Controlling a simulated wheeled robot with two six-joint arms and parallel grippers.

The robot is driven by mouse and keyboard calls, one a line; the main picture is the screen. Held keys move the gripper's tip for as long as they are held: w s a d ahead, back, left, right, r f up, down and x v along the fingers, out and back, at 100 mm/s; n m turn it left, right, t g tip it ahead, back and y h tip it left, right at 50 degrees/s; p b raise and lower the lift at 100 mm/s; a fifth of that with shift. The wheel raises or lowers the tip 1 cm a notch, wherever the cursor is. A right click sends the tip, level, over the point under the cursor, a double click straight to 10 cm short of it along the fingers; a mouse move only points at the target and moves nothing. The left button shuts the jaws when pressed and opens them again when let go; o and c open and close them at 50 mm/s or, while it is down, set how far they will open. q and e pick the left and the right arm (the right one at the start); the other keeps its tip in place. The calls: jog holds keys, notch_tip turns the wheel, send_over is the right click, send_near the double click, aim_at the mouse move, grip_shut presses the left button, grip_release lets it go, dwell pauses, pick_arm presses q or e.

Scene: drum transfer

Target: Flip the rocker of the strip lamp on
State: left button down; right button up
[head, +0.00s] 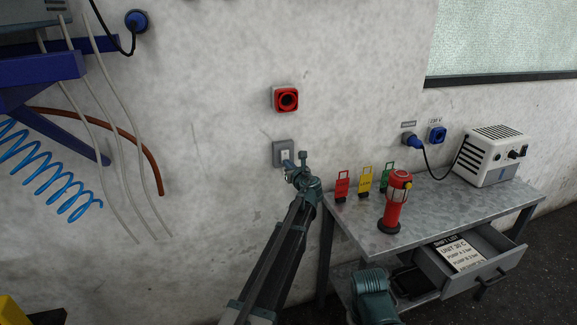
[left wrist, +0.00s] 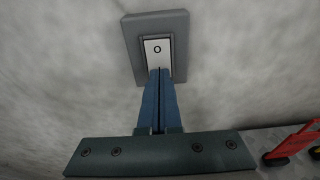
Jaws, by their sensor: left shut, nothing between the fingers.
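The wall switch (head: 279,153) is a grey plate with a white rocker, on the wall left of the bench. In the left wrist view the rocker (left wrist: 157,50) shows an "O" on its upper part; its lower part is hidden behind my fingers. My left gripper (head: 287,163) is shut and empty. Its blue fingertips (left wrist: 159,72) are at the lower half of the rocker; I cannot tell whether they touch it. The strip lamp itself is not seen. My right gripper's fingers are not seen.
The metal bench (head: 350,215) at right bears a red lantern (head: 394,205), several coloured tags and a white box (head: 490,155). Its drawer (head: 480,275) is open. A blue coiled hose (head: 50,180) hangs at left.

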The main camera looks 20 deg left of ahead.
pick_arm(q)
jog(key=shift+w, duration=0.1)
jog(key=s+d+f+b, duration=0.2)
jog(key=s+d, duration=0.5)
jog(key=s, duration=0.4)
jog(key=shift+s+d, duration=0.25)
jog(key=shift+d, duration=0.1)
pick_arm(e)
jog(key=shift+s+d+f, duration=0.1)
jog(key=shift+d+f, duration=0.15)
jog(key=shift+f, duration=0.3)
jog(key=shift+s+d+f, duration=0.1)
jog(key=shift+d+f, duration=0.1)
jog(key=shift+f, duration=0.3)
pick_arm(q)
jog(key=s+d+f+n+g+h+p, duration=0.2)
jog(key=s+n, duration=0.6)
jog(key=s, duration=0.4)
jog(key=s+d+f+n+g+h+p, duration=0.3)
jog(key=s+d+f+n+g, duration=0.2)
jog(key=s, duration=0.8)
jog(key=s+d+f+n+g+h+p, duration=0.3)
jog(key=s+d+n+g, duration=0.3)
jog(key=s+n, duration=0.6)
jog(key=shift+s+d+f+g, duration=0.2)
jog(key=shift+d+f+g, duration=0.1)
jog(key=shift+g, duration=0.1)
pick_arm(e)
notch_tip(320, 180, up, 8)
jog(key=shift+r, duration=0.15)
